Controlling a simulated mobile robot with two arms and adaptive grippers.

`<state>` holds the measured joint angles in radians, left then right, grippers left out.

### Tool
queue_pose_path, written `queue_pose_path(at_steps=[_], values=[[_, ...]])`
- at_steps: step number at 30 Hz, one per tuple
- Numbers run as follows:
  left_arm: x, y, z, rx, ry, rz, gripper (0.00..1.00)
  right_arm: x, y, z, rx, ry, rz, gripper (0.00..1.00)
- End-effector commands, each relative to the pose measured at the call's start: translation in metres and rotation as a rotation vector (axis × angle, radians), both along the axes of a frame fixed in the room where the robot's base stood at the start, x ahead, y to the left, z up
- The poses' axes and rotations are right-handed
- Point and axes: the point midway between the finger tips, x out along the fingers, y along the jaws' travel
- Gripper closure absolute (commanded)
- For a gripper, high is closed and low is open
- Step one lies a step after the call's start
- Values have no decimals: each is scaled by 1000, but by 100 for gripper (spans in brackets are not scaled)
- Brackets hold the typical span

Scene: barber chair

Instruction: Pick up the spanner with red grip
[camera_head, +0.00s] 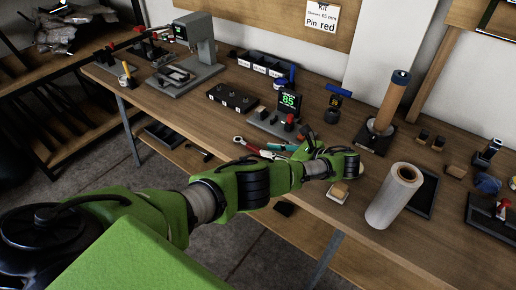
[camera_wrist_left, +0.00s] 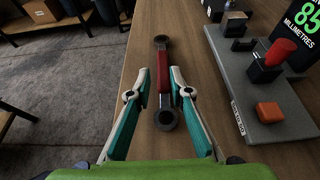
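The spanner with red grip (camera_wrist_left: 165,83) lies on the wooden workbench near its front edge, with dark ring ends and a red middle. In the head view the spanner (camera_head: 247,145) is partly hidden at its near end by my left gripper. My left gripper (camera_head: 266,151) reaches over the bench from the front. In the left wrist view the left gripper (camera_wrist_left: 160,75) is open, with one teal-padded finger on each side of the spanner. The fingers appear apart from it; the exact height is hard to tell. My right gripper is not in view.
A grey gauge stand (camera_wrist_left: 265,95) with red knobs and a green display stands just right of the spanner. A black block (camera_head: 232,97) lies behind. A white roll (camera_head: 394,196) and small wooden block (camera_head: 339,191) are to the right. The bench's front edge is close.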

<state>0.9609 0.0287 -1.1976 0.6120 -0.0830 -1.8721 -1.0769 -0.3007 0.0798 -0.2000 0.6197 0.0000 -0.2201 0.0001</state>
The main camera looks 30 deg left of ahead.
Motion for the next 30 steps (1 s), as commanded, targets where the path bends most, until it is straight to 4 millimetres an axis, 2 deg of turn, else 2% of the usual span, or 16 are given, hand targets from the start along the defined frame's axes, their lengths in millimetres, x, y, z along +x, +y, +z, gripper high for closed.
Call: queue_pose_path(at_steps=[1,8,16,25,26,27,28,30], values=[[0,7,-2,1,1,2,81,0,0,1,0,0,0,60],[2,23,-8,2,-1,1,81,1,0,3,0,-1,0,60],[6,58,-22,1,-1,1,81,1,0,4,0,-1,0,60],[7,63,-25,-1,-1,0,81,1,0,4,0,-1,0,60],[7,63,-25,-1,-1,0,86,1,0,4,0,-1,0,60],[7,63,-24,-1,-1,0,96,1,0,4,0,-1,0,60],[7,63,-24,-1,-1,0,100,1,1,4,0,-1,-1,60],[7,63,-24,-1,-1,0,100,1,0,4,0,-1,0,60]])
